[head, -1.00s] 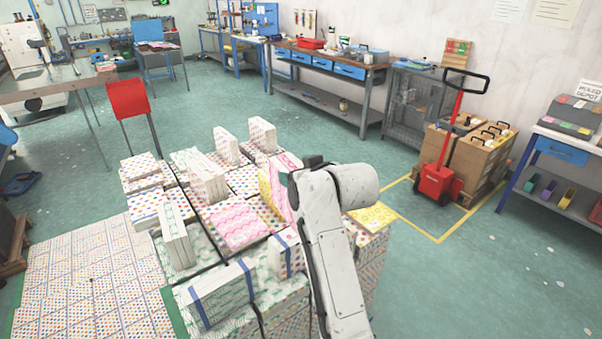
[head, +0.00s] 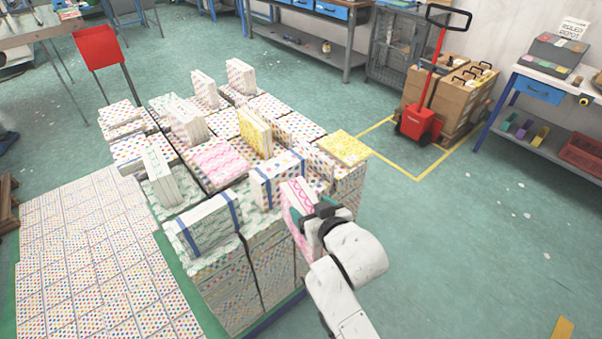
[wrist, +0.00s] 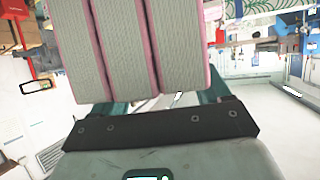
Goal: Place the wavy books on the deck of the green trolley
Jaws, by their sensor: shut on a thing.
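My gripper (head: 322,222) is shut on a bundle of pink wavy books (head: 297,212), held upright beside the near right edge of the big book stack. In the wrist view, the bundle (wrist: 128,45) shows three page blocks with pink covers between the fingers. Another pink wavy bundle (head: 222,160) lies flat on top of the stack. A green deck edge (head: 172,262) shows between the stack and a low layer of dotted books at the left; most of the green surface is covered, and I cannot tell whether it is the trolley.
The stack holds yellow books (head: 256,133), a yellow flat bundle (head: 345,148) and strapped bundles (head: 208,224). A red panel on legs (head: 97,48) stands behind it. A red pallet truck (head: 420,122) with cartons (head: 455,100) stands at the back right. The right floor is clear.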

